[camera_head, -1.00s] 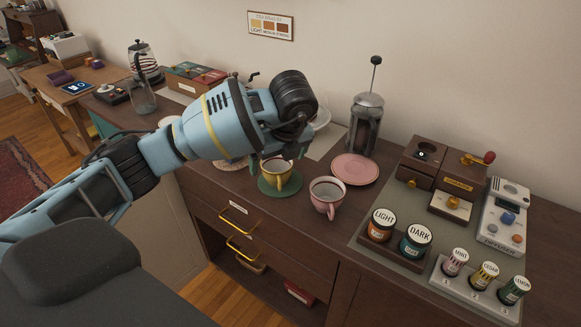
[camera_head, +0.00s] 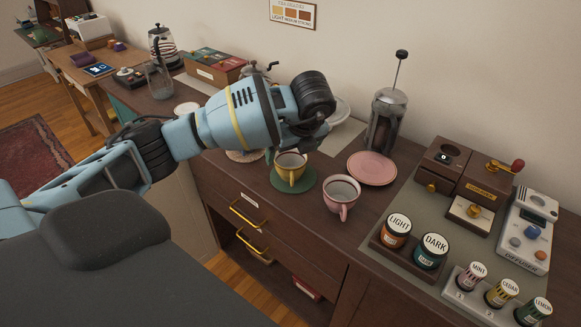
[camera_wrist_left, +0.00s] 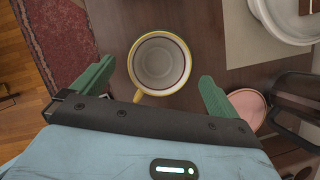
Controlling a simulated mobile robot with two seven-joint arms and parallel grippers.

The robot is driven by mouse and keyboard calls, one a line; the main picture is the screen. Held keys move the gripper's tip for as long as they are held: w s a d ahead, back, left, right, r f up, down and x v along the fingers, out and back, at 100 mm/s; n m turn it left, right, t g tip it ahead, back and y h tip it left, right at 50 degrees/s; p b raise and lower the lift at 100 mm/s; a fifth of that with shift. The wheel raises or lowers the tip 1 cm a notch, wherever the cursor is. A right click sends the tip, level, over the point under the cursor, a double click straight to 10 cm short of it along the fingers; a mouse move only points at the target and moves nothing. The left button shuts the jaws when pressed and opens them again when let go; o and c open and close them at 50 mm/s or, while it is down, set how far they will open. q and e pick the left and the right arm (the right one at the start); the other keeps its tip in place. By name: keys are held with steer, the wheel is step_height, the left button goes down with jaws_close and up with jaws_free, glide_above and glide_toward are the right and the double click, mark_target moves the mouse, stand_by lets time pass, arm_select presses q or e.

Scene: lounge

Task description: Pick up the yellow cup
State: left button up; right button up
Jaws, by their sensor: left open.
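The yellow cup (camera_head: 291,174) stands upright on a green coaster (camera_head: 290,189) on the dark wooden sideboard. My left gripper (camera_wrist_left: 158,72) is open and points down over the cup, its wrist hiding the area behind it. In the left wrist view the yellow cup (camera_wrist_left: 136,84) looks empty from above. It appears between the two green fingers, with gaps on both sides and its handle toward the palm. No contact shows. My right gripper is not in view.
A pink cup (camera_head: 341,192) stands close right of the yellow cup. A pink plate (camera_head: 371,169) and a French press (camera_head: 385,122) are behind it. Labelled jars (camera_head: 430,250) and a wooden grinder set (camera_head: 462,178) fill the right side.

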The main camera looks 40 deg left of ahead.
mark_target(291, 157)
arm_select(q)
steer(key=x, duration=0.4)
steer(key=shift+c, duration=0.3)
steer(key=c, duration=1.1)
steer(key=shift+o, duration=0.2)
steer(key=shift+r, duration=0.15)
